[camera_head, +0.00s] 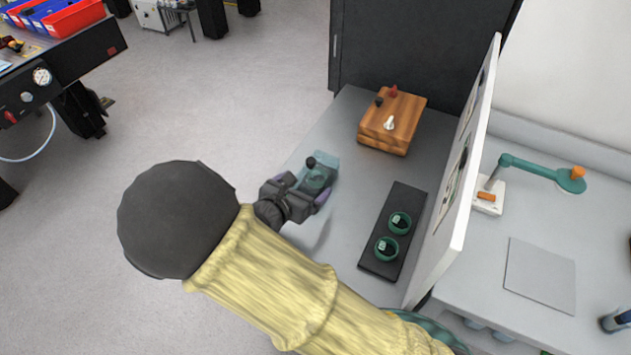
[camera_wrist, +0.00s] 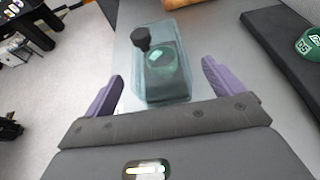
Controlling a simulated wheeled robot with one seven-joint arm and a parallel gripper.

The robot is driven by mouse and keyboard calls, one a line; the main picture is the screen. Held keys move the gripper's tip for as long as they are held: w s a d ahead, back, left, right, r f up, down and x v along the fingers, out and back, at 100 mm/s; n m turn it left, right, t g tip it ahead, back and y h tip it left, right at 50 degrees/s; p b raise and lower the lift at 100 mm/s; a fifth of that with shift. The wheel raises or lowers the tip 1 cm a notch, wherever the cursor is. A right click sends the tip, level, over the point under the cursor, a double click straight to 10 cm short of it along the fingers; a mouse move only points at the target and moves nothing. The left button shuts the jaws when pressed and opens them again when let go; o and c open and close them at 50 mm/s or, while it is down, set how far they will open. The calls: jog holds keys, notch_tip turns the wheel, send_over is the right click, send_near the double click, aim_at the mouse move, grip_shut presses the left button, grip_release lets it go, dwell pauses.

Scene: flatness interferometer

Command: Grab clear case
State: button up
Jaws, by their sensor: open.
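The clear case (camera_head: 327,162) is a see-through bluish box on the grey bench, near its left edge. A dark device with a round green part and a black knob shows inside or through it. In the wrist view the clear case (camera_wrist: 172,30) lies ahead of and between the fingers. My gripper (camera_head: 307,192) is open, with purple fingers at the near end of the case. In the wrist view my gripper (camera_wrist: 162,85) has one finger to each side of the case's near end, with gaps on both sides.
A wooden block (camera_head: 391,121) with small knobs stands at the back of the bench. A black tray (camera_head: 408,204) with two green round pieces lies to the right. A white upright panel (camera_head: 466,185) stands beyond it. Floor lies left of the bench.

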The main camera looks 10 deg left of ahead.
aim_at(313, 177)
jog(key=shift+w+f, duration=0.1)
jog(key=shift+w, duration=0.05)
jog(key=p+x, duration=0.1)
jog(key=x, duration=0.4)
jog(key=shift+w, duration=0.1)
dwell(0.6)
jog(key=c, duration=1.2)
notch_tip(313, 177, up, 10)
jog(key=shift+r, duration=0.1)
